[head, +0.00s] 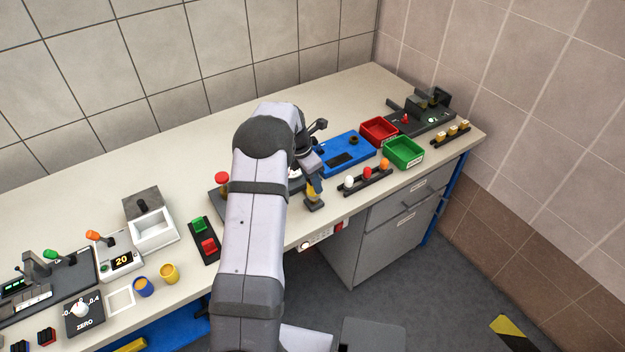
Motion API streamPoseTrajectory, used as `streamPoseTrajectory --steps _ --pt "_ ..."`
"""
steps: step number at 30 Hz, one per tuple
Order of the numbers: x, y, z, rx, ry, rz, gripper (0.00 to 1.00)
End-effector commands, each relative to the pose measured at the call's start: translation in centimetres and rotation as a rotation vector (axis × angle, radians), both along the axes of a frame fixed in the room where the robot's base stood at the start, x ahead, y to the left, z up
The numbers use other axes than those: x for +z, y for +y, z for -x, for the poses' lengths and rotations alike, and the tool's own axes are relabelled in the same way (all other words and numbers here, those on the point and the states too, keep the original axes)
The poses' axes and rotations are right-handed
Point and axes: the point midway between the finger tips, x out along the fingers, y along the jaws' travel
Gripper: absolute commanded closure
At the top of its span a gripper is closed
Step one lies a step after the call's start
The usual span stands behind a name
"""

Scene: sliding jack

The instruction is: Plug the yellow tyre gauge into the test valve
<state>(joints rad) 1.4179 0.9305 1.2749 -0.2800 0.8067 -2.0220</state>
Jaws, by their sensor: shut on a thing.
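My gripper (313,202) hangs over the front edge of the bench, right of my arm's large link. It is shut on a small yellow thing (312,188), which looks like the yellow tyre gauge. Only a little yellow shows between the dark gripper parts, so its tip and tilt are hidden. A blue fixture (345,155) with dark fittings lies behind and right of the gripper. I cannot tell whether the test valve is on it or hidden behind my arm.
A black rack (367,181) with white, red and orange knobs stands close right of the gripper. Red (379,129) and green (404,152) bins lie farther right. A red mushroom button (222,178) and a red-green switch box (205,240) stand left of my arm.

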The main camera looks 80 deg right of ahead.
Motion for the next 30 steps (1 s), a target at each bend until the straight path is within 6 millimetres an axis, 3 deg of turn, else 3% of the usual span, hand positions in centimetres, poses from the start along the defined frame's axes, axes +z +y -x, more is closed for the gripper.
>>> streamPoseTrajectory --steps 30 --pt "-2.0 -0.1 0.0 -0.001 0.000 0.002 0.92"
